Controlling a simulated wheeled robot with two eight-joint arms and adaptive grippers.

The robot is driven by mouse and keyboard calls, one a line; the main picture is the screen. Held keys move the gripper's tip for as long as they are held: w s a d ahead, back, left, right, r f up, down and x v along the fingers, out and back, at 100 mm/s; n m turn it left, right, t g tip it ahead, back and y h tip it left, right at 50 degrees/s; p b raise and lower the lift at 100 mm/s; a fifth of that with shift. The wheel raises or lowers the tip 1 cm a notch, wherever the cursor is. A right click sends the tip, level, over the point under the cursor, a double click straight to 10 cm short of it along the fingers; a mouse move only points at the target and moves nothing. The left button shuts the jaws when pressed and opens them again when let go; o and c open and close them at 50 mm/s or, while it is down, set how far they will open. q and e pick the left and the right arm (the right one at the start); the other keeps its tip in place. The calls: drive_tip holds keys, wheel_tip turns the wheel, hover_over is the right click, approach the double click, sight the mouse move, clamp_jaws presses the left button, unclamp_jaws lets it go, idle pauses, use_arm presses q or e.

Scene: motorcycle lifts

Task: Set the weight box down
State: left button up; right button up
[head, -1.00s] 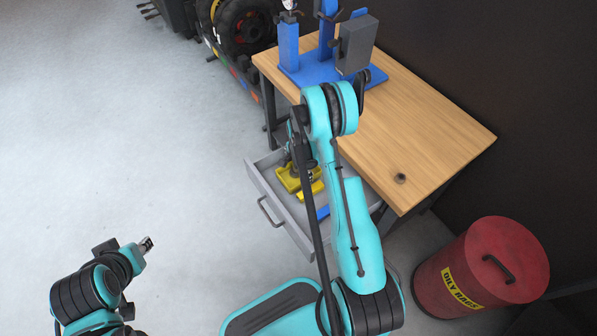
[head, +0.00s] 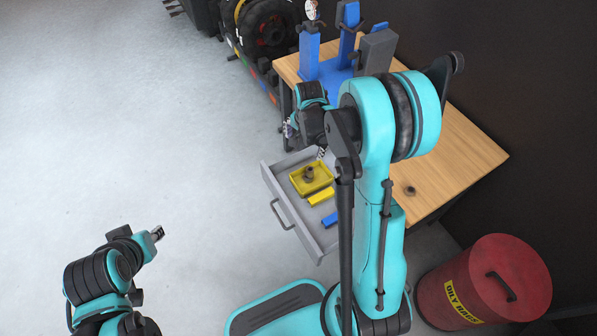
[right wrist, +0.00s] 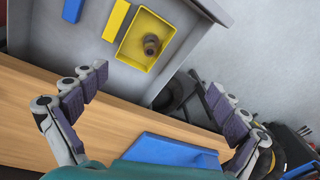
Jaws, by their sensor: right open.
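The yellow weight box (head: 311,179) sits flat in the open grey drawer, with a dark round weight (head: 308,173) inside it. The box also shows in the right wrist view (right wrist: 129,54), at the top middle, and the weight (right wrist: 152,44) is in it. My right gripper (head: 304,142) is open and empty above the drawer, apart from the box. In the right wrist view its two fingers (right wrist: 158,82) are spread wide with nothing between them. My left gripper (head: 157,234) is at lower left over bare floor, far from the drawer; its jaws are too small to read.
The drawer (head: 266,178) also holds a smaller yellow block (head: 321,196) and a blue block (head: 330,219). The wooden bench top (head: 470,146) carries a blue stand (head: 331,72). A red oily-rags can (head: 520,265) stands at right. The floor at left is clear.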

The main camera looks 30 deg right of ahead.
drive_tip(key=s+a+r+n+t, duration=0.1)
drive_tip(key=s+a+r+n, duration=0.25)
drive_tip(key=r, duration=0.25)
drive_tip(key=s+a+r+n+t, duration=0.1)
drive_tip(key=s+a+r+n, duration=0.2)
drive_tip(key=s+r, duration=0.25)
drive_tip(key=s+a+r+n+t, duration=0.3)
drive_tip(key=s+n, duration=0.3)
drive_tip(key=s, duration=0.3)
drive_tip(key=shift+a+r, duration=0.3)
drive_tip(key=shift+a, duration=0.6)
drive_tip(key=shift+n, duration=0.25)
drive_tip(key=shift+c, duration=0.3)
